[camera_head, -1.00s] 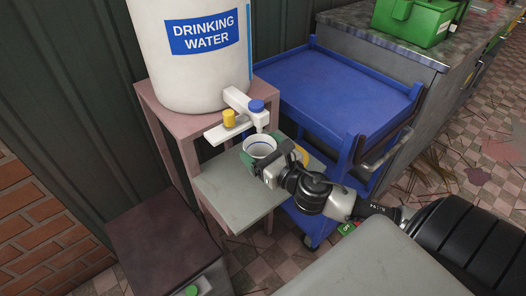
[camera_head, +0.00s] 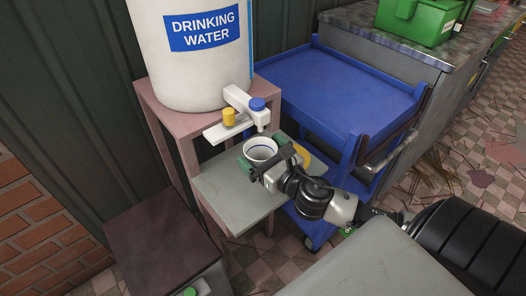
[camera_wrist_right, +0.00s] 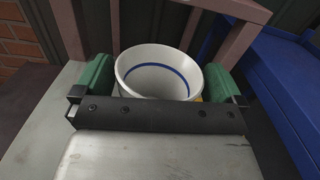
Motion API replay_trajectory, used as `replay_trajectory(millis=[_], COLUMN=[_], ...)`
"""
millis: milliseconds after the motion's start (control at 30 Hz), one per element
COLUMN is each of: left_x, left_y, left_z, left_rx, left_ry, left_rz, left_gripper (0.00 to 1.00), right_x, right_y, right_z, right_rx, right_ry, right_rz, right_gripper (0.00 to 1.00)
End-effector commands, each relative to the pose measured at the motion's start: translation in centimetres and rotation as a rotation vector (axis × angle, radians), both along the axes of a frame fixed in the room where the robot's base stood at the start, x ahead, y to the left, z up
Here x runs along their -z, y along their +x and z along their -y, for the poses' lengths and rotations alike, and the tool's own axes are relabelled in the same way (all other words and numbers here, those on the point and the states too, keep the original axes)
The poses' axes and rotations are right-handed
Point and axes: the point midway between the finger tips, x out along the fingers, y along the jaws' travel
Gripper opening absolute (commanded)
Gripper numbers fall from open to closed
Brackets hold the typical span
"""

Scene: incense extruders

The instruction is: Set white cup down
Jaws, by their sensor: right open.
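The white cup (camera_head: 260,150) with a blue ring inside stands upright at the grey lower shelf (camera_head: 232,196) of the water stand, below the tap. My right gripper (camera_head: 262,157) is open around the cup, with a green finger pad on either side. In the right wrist view the cup (camera_wrist_right: 158,74) sits between the pads of the gripper (camera_wrist_right: 158,82), with small gaps visible beside it. The cup's base is hidden, so its contact with the shelf cannot be seen. My left gripper is not in view.
A white drinking water tank (camera_head: 190,60) with a tap (camera_head: 238,112) stands above the shelf. A yellow rounded thing (camera_head: 304,157) shows just behind my gripper. A blue cart (camera_head: 335,88) is close on the right. A dark box (camera_head: 160,240) stands at lower left.

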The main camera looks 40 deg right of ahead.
Motion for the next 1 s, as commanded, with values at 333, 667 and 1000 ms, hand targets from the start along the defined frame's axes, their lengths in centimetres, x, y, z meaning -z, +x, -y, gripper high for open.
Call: replay_trajectory(millis=[333,667,1000], left_x=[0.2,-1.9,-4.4], left_y=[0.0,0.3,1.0], left_z=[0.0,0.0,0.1], left_rx=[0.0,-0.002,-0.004], left_ry=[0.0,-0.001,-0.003], left_rz=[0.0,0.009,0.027], left_gripper=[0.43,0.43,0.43], right_x=[0.1,0.1,0.0], right_y=[-2.4,-7.4,-11.2], right_z=[0.2,0.6,0.9], right_rx=[-0.001,0.0,0.0], right_ry=[0.001,0.003,0.003], right_rz=[-0.004,-0.004,0.0], right_gripper=[1.0,1.0,1.0])
